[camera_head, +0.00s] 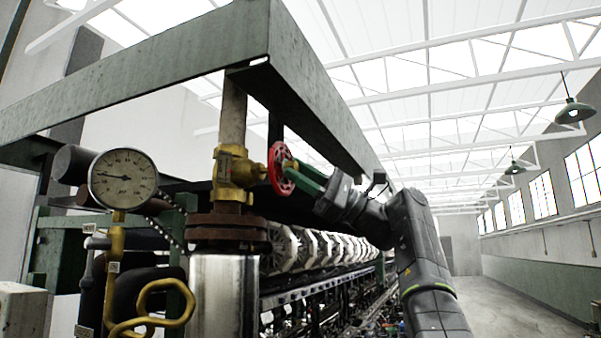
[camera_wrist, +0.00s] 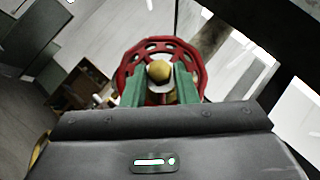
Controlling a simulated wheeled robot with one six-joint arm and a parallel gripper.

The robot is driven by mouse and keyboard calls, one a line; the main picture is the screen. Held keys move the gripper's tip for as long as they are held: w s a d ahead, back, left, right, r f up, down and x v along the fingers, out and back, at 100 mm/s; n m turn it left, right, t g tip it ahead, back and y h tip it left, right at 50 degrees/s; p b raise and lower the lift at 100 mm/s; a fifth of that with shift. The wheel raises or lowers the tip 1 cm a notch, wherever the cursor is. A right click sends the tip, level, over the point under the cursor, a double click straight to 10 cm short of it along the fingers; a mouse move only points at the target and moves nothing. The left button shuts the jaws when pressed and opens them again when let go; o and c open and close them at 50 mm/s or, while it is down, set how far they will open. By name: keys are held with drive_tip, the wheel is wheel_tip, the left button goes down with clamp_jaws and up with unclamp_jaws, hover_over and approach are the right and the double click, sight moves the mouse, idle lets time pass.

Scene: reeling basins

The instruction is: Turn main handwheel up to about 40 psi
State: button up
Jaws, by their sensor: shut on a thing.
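The main handwheel is a red spoked wheel (camera_head: 280,168) on a brass valve (camera_head: 232,172) in the head view. In the wrist view the red wheel (camera_wrist: 128,57) fills the upper middle, with a yellow hub at its centre. My gripper (camera_head: 296,172) has green fingers and reaches the wheel from the right. In the wrist view my gripper (camera_wrist: 160,78) has its two fingers on either side of the hub, shut on the handwheel's middle. A round pressure gauge (camera_head: 123,179) with a white dial hangs left of the valve. Its needle points left; the numbers are too small to read.
A green steel beam (camera_head: 150,68) runs overhead, close above the valve and my arm. A shiny metal cylinder (camera_head: 224,290) stands below the valve. A yellow looped pipe (camera_head: 165,303) is at the lower left. The aisle floor (camera_head: 520,290) on the right is clear.

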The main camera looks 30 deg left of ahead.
drive_tip(key=shift+n+h, duration=0.7)
drive_tip(key=shift+n, duration=0.1)
drive_tip(key=o, duration=0.9)
drive_tip(key=b+v, duration=0.1)
drive_tip(key=v, duration=1.2)
drive_tip(key=shift+w+d+f, duration=0.15)
drive_tip(key=shift+w+f, duration=0.1)
drive_tip(key=shift+f, duration=0.05)
